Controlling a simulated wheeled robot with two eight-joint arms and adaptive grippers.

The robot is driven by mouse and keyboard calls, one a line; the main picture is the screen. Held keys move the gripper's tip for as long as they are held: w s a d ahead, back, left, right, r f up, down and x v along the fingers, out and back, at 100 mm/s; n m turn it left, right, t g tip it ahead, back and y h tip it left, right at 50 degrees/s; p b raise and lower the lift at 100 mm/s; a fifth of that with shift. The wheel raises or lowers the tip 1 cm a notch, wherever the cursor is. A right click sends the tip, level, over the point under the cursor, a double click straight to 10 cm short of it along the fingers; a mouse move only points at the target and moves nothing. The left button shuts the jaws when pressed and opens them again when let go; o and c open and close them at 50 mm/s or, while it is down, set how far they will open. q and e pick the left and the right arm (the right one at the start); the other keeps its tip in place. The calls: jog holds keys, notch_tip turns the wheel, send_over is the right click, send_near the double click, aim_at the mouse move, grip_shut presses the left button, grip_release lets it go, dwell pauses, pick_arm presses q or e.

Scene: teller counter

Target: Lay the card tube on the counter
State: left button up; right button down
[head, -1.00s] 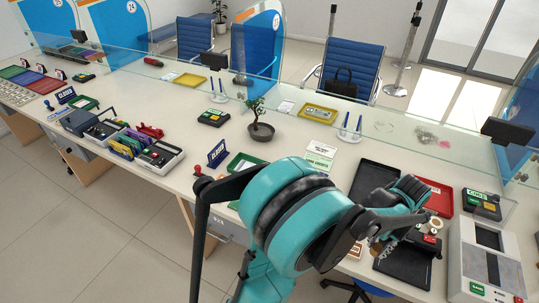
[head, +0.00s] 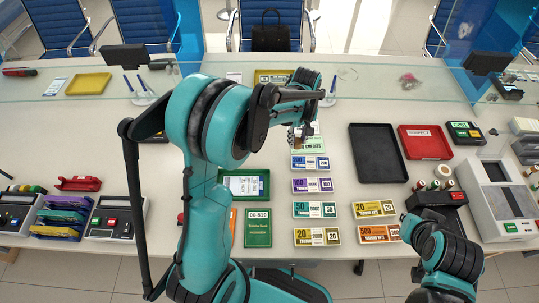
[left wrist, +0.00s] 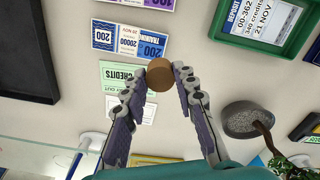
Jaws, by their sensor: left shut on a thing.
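The card tube (left wrist: 160,75) is a brown cylinder, seen end-on in the left wrist view between my left fingertips. My left gripper (left wrist: 161,82) is shut on it. In the head view my left gripper (head: 298,136) is over the counter (head: 350,109), by a green credits slip (head: 308,146). The tube is mostly hidden there by the fingers, and I cannot tell its height above the counter. My right gripper (head: 412,222) is at the lower right, near banknote bundles; its fingers are unclear.
A black tray (head: 378,153) and a red tray (head: 425,142) lie to the right. Banknote bundles (head: 315,210) line the front middle. A green tray (head: 245,185) is left of them. A glass screen runs along the back. A potted tree (left wrist: 245,120) shows in the left wrist view.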

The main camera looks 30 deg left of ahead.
pick_arm(q)
jog(key=w+n+p, duration=0.1)
jog(key=w+n, duration=0.4)
jog(key=n, duration=0.3)
jog(key=n+b, duration=0.2)
jog(key=n, duration=0.1)
send_over(273, 160)
notch_tip(273, 160, down, 8)
jog(key=shift+d+f, duration=0.1)
jog(key=shift+f, duration=0.15)
jog(key=shift+s+f+b, duration=0.1)
jog(key=shift+f+b, duration=0.65)
jog(key=shift+f, duration=1.3)
jog(key=shift+f, duration=0.2)
jog(key=o, duration=0.7)
jog(key=shift+r, duration=0.1)
